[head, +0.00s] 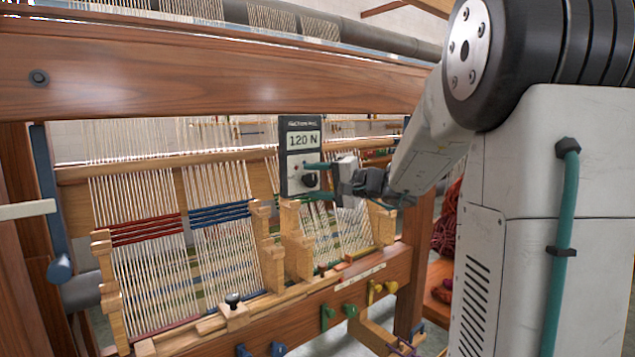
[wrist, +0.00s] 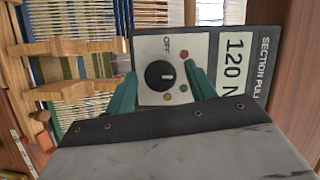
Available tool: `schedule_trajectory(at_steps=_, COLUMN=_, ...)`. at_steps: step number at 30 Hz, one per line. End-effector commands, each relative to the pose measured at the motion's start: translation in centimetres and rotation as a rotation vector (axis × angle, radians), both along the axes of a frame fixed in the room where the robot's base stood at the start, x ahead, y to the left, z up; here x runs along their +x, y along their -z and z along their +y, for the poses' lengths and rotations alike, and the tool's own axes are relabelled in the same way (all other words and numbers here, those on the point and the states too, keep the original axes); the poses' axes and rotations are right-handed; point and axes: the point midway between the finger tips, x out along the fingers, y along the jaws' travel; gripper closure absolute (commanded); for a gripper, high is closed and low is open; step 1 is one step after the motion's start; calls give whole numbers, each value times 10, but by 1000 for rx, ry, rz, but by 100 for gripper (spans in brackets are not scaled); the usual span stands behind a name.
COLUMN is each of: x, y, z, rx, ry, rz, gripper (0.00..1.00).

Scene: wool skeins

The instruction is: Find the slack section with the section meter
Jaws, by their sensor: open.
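The section meter (head: 300,135) is a dark box with a pale face at the loom's warp; its display (head: 303,140) reads 120 N. In the wrist view the meter (wrist: 222,106) appears turned sideways, with a round black knob (wrist: 153,78), an OFF label and small red, green and yellow dots. The knob's white mark points towards the display. My gripper (head: 314,181) is open, its teal fingers on either side of the knob; I cannot tell whether they touch it. Warp sections show red bands (head: 145,229), blue bands (head: 220,214) and green at the third, partly hidden.
A thick wooden beam (head: 210,75) crosses above the meter. Notched wooden posts (head: 270,245) divide the sections. A black-knobbed slider (head: 233,312) sits on the lower rail, with blue, green and yellow pegs (head: 377,290) below. Red wool (head: 446,225) lies behind my arm.

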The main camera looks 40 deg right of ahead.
Motion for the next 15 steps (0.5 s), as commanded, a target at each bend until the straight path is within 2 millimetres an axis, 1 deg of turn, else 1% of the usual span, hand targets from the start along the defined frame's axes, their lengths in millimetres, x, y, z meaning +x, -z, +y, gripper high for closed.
schedule_trajectory(at_steps=2, x=-3, y=0, z=-2, rx=0, ry=1, rz=0, gripper=45)
schedule_trajectory(at_steps=5, x=-13, y=-2, z=-7, rx=-2, ry=3, rz=-1, gripper=45)
schedule_trajectory(at_steps=12, x=-51, y=-4, z=-24, rx=-1, ry=4, rz=-1, gripper=45)
schedule_trajectory(at_steps=15, x=-63, y=-5, z=-29, rx=0, ry=3, rz=-1, gripper=45)
